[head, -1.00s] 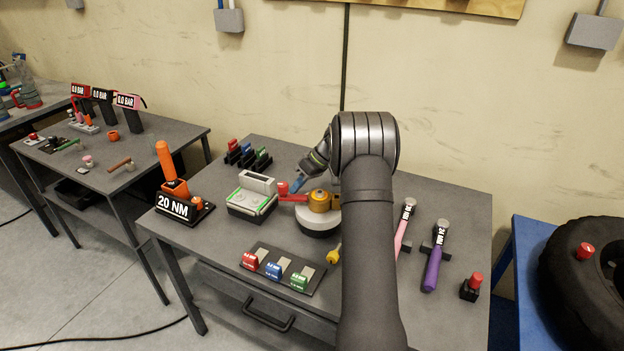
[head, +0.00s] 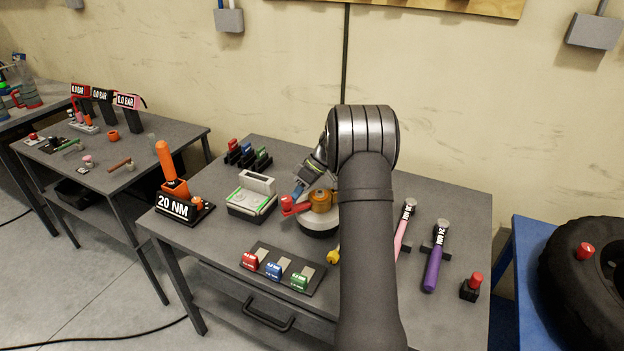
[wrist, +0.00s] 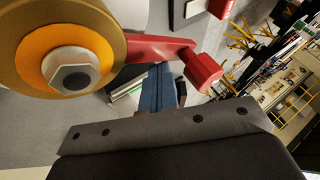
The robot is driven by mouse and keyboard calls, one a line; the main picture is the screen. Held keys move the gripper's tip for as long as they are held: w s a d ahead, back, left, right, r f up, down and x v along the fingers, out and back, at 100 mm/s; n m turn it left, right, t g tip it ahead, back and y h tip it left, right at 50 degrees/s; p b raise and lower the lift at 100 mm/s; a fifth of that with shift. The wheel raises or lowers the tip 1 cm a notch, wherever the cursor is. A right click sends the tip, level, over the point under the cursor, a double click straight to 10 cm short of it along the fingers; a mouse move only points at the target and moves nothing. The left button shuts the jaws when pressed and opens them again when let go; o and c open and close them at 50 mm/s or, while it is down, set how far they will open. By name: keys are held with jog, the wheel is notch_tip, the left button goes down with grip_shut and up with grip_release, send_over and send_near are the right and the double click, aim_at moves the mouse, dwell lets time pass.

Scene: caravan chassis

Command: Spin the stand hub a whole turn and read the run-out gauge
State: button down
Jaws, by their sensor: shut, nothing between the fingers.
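No gauge reading is legible.
A grey box with green edging (head: 251,196) stands close left of the hub. In front lie a tray of red, blue and green blocks (head: 275,270) and a yellow piece (head: 333,253). Pink and purple-handled tools (head: 433,268) lie to the right.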

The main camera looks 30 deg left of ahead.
jog(key=shift+s+d+n+g+h, duration=0.3)
jog(key=shift+s+d+n+h, duration=0.15)
jog(key=shift+n, duration=0.45)
jog(key=shift+s+d+n+g+h, duration=0.35)
jog(key=shift+n+h, duration=0.2)
jog(key=shift+n, duration=0.35)
dwell(4.2)
